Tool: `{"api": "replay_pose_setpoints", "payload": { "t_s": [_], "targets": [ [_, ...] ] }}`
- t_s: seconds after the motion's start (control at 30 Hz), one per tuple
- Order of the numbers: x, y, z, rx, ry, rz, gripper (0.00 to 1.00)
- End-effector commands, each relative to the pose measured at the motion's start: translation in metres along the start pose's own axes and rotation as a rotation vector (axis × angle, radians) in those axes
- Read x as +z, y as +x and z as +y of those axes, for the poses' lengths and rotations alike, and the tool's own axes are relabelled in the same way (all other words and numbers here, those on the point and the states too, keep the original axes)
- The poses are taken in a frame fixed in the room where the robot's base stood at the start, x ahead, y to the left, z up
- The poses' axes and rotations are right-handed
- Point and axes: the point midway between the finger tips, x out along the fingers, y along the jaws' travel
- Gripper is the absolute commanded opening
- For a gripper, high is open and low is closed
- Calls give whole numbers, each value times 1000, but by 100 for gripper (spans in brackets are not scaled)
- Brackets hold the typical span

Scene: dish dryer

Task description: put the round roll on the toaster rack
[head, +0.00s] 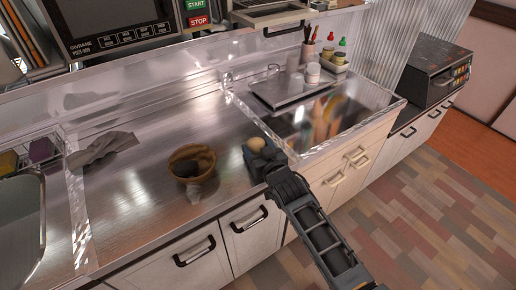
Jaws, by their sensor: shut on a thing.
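My gripper (257,151) is low over the right part of the steel counter, shut on a small tan round roll (256,144). The jaws hide part of the roll. I cannot tell whether the roll touches the counter. What looks like the toaster (272,13), with a dark handle on its front, stands at the top middle, on a higher level behind the counter. It is cut off by the picture's top edge, and I cannot make out its rack clearly.
A brown bowl (193,166) stands left of my gripper. A grey cloth (102,147) lies farther left. A microwave (117,22) is at the upper left. The counter behind the bowl is clear.

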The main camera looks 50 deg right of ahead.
Motion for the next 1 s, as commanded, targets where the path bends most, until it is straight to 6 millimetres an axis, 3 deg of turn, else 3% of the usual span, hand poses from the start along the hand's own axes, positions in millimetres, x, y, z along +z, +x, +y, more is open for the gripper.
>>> {"api": "replay_pose_setpoints", "payload": {
  "t_s": [0.33,0.37,0.6,1.0],
  "targets": [
    [4,1,0,0,0,1,36],
    [3,1,0,0,0,0,67],
    [3,1,0,0,0,0,90],
    [4,-4,-1,-1,1,-2,91]
  ]
}}
